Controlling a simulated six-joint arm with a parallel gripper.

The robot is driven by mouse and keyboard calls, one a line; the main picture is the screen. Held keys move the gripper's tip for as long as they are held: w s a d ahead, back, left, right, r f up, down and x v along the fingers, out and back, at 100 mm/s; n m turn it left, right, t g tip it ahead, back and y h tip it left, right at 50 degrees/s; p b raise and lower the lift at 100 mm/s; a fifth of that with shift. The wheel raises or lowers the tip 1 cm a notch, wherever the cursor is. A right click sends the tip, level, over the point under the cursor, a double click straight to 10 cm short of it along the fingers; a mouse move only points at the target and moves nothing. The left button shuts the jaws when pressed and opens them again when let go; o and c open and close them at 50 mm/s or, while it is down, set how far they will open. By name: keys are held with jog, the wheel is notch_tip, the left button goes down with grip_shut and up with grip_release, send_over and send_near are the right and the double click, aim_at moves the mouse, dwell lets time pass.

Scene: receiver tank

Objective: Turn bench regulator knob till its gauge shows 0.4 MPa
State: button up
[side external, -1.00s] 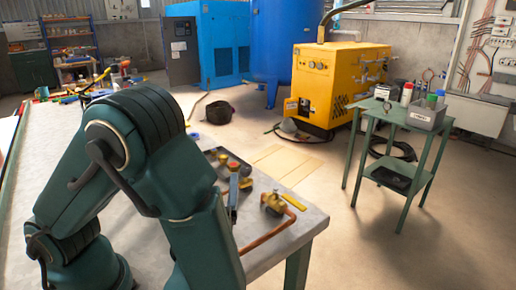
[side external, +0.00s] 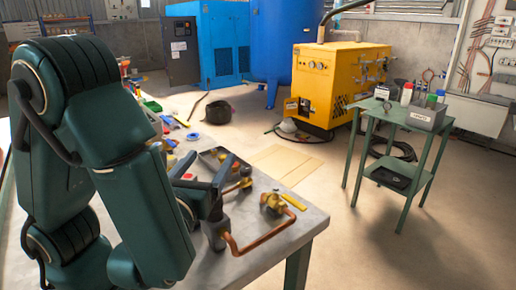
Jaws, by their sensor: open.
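My gripper (side external: 209,162) is open over the right part of the bench, its two dark blue-grey fingers spread and pointing away from the camera. I see nothing held between them. A grey upright body (side external: 215,233) stands on the bench just below the fingers in the picture, joined to a bent copper pipe (side external: 265,238). It may be the regulator, but I cannot tell. A brass fitting (side external: 273,203) sits at the pipe's far end, and another brass piece (side external: 244,182) lies just right of the gripper. No gauge face or reading can be made out.
The bench top (side external: 290,235) is clear near its right corner. A yellow strip (side external: 294,202) lies beside the brass fitting. A dark tray (side external: 212,157) and small tools lie behind the gripper. A green side table (side external: 405,117) stands apart at right, beyond open floor.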

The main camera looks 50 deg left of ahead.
aim_at(217, 204)
jog(key=shift+d+n+g+y, duration=0.3)
jog(key=shift+n+y, duration=0.1)
jog(key=shift+n, duration=0.1)
jog(key=shift+d+f+n+g+y, duration=0.1)
jog(key=shift+d+n+g+y, duration=0.2)
jog(key=shift+n+g+y, duration=0.25)
jog(key=f+n+g+y, duration=0.1)
jog(key=f+n+g, duration=0.1)
jog(key=g, duration=0.1)
jog(key=d+f+n+g+y, duration=0.1)
jog(key=f+n+g, duration=0.1)
jog(key=f+g, duration=0.1)
jog(key=f+n+g+y, duration=0.2)
jog(key=f+g, duration=0.1)
jog(key=g, duration=0.1)
jog(key=shift+d+n, duration=0.15)
jog(key=shift+n, duration=0.1)
jog(key=shift+a, duration=0.6)
jog(key=a, duration=0.4)
jog(key=shift+w+a, duration=0.15)
jog(key=shift+w, duration=0.15)
grip_shut()
